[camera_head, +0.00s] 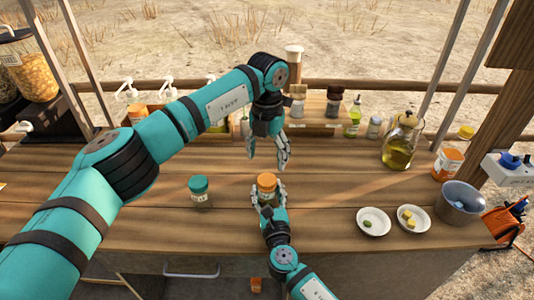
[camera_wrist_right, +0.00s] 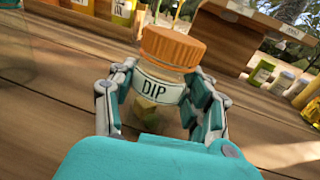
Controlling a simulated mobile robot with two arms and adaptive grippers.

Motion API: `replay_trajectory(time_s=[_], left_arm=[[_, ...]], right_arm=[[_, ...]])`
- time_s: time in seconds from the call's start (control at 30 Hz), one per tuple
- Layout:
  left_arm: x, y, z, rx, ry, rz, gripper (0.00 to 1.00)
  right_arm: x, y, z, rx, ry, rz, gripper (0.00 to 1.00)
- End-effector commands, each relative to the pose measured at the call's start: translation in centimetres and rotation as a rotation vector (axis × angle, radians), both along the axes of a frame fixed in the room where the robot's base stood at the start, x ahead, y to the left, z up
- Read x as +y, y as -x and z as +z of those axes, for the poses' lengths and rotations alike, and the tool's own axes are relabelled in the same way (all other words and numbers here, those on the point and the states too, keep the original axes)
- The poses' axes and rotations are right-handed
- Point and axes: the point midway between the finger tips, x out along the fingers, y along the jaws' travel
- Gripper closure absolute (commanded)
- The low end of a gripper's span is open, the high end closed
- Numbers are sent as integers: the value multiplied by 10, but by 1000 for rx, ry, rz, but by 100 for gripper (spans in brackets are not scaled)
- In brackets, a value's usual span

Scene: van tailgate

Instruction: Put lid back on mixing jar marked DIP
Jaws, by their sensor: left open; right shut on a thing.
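The mixing jar marked DIP (camera_wrist_right: 158,88) stands upright on the wooden counter, clear, with pale pieces inside. The orange lid (camera_wrist_right: 172,46) sits on top of its mouth; it also shows in the head view (camera_head: 267,181). I cannot tell whether it is screwed tight. My right gripper (camera_head: 268,194) is shut around the jar's body, one finger on each side below the lid. My left gripper (camera_head: 267,153) is open and empty, fingers pointing down just above and behind the lid, apart from it.
A second jar with a teal lid (camera_head: 199,190) stands to the left. At right are two small white dishes (camera_head: 373,222) (camera_head: 412,219), a grey bucket (camera_head: 460,202) and an oil jug (camera_head: 400,143). A rack of bottles (camera_head: 310,128) lines the back. The front counter is mostly clear.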

Motion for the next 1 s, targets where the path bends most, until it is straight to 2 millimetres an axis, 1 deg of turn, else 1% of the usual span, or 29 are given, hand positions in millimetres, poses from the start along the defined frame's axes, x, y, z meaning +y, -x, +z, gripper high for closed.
replay_trajectory(time_s=[0.27,0.37,0.47,0.7,0.8,1.0], left_arm=[[0,0,-1,1,0,0,32],[0,0,-6,3,0,-1,32],[0,1,-17,4,0,-1,32],[0,1,-55,3,0,-1,32],[0,1,-67,3,1,-1,32],[0,0,-80,1,0,-1,32]], right_arm=[[0,0,0,0,0,0,100],[0,0,0,0,0,0,100],[0,0,0,0,0,0,100],[0,0,0,0,0,0,100],[0,0,0,0,0,0,100],[0,0,0,0,0,0,100]])
